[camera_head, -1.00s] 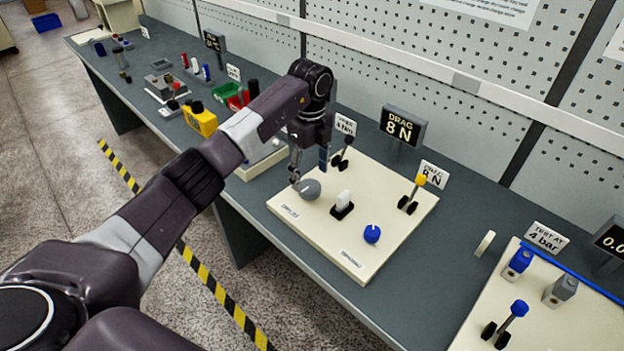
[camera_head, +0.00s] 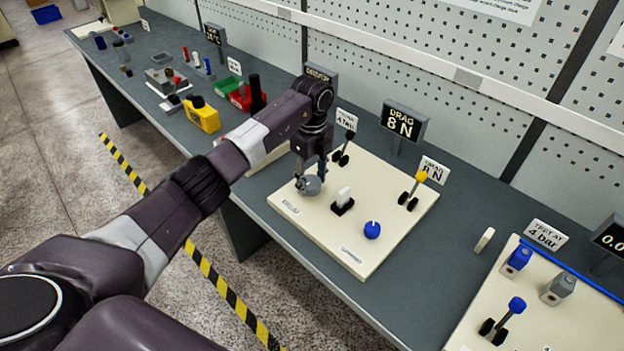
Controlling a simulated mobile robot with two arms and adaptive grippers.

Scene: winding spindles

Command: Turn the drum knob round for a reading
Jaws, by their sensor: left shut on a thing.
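The grey drum knob (camera_head: 313,187) sits at the left corner of the cream panel (camera_head: 352,243), beside a small printed label too small to read surely. My left gripper (camera_head: 310,178) reaches down from above and is shut on the drum knob, one finger on each side of it. A display (camera_head: 403,122) behind the panel reads "DRAG 8 N". My right gripper is not in view.
The same panel carries a white switch (camera_head: 343,198), a blue knob (camera_head: 372,230), a yellow-tipped lever (camera_head: 417,184) and a black lever (camera_head: 346,148). A second panel (camera_head: 560,318) with blue parts stands at the right.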

